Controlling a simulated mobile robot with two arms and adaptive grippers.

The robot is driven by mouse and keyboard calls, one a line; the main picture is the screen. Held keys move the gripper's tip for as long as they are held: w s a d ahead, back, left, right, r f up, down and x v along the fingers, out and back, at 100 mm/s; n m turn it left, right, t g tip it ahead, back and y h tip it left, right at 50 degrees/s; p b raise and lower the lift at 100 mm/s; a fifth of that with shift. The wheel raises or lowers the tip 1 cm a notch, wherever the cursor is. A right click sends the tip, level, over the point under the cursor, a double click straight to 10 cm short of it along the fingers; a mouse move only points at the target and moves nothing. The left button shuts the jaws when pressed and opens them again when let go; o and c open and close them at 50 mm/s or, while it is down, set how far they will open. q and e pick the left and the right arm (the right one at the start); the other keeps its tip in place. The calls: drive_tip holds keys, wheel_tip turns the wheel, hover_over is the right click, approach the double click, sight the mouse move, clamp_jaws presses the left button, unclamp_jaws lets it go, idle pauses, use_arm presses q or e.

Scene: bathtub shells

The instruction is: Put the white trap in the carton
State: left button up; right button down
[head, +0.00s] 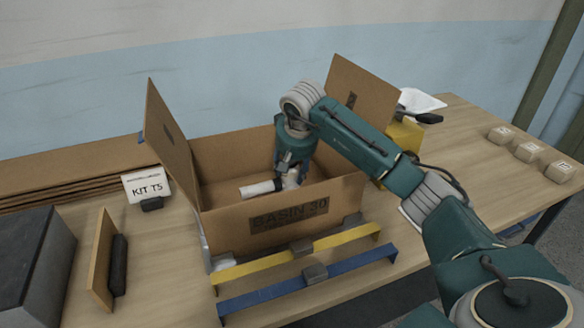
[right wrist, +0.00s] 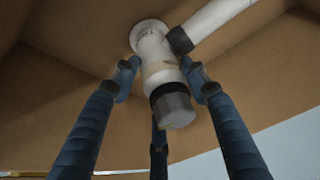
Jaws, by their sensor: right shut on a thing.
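The white trap (head: 258,188) is inside the open cardboard carton (head: 235,228), marked "BASIN 30". Its white pipe points left in the head view. In the right wrist view the trap (right wrist: 158,52) has a grey end cap and a side pipe with a dark collar. My right gripper (head: 288,176) reaches down into the carton and is shut on the trap, with blue fingers (right wrist: 160,72) on both sides of its body. I cannot tell whether the trap touches the carton floor. My left gripper is out of view.
Carton flaps stand up at left (head: 170,150) and right (head: 360,92). A yellow bar (head: 255,265) and a blue bar (head: 262,296) lie in front. A "KIT T5" sign (head: 147,184) stands left. Several small blocks (head: 528,152) sit at the right.

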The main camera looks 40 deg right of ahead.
drive_tip(key=c, duration=0.9)
unclamp_jaws()
drive_tip(key=b+v, duration=0.1)
drive_tip(key=v, duration=1.1)
drive_tip(key=shift+r, duration=0.1)
